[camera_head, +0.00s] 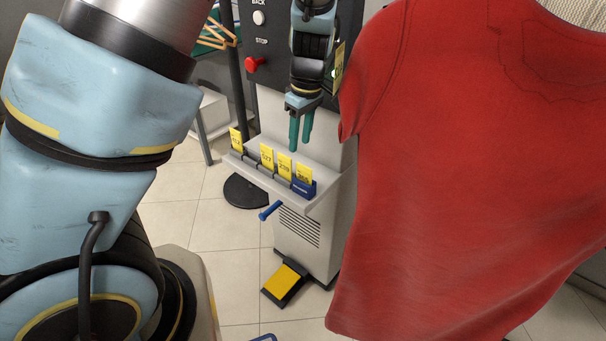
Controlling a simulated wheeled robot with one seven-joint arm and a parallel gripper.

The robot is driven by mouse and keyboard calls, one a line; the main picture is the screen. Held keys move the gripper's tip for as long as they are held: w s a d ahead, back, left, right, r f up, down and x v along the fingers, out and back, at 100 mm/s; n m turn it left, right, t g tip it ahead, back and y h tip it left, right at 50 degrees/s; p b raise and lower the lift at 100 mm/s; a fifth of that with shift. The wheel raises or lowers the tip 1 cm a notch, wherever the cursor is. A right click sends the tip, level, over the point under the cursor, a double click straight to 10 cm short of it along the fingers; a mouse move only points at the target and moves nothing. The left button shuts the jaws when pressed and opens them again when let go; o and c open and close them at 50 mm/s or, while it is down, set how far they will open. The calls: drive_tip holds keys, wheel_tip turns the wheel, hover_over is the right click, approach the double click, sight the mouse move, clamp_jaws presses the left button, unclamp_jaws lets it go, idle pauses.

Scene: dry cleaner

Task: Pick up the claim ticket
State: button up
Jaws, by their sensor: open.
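Several yellow claim tickets stand in a row on the pale shelf (316,205) of a machine. From left to right they include a left ticket (237,140), a second ticket (267,157), a third ticket (285,166) and a right ticket (304,174). The right ticket stands in a blue holder (304,189); the others stand in grey holders. I cannot tell which one is meant. My gripper (300,147) points down with its teal fingers apart and empty, above and behind the third and right tickets in the picture.
A red shirt (460,150) hangs at the right and hides part of the machine and another yellow tag (339,68). The dark panel has a red button (254,64). A blue handle (270,211) juts out below the shelf. A yellow pedal (284,281) is on the floor.

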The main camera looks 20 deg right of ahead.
sight(304, 166)
drive_tip(key=shift+w+d+f+p, duration=0.15)
drive_tip(key=shift+f+p, duration=0.3)
drive_tip(key=shift+f, duration=1.3)
drive_tip(key=shift+d+f+p, duration=0.2)
drive_tip(key=shift+f+p, duration=0.2)
drive_tip(key=shift+f, duration=1.35)
drive_tip(key=shift+w+d+f+p, duration=0.15)
drive_tip(key=shift+f+p, duration=0.3)
drive_tip(key=shift+f, duration=1.3)
clamp_jaws()
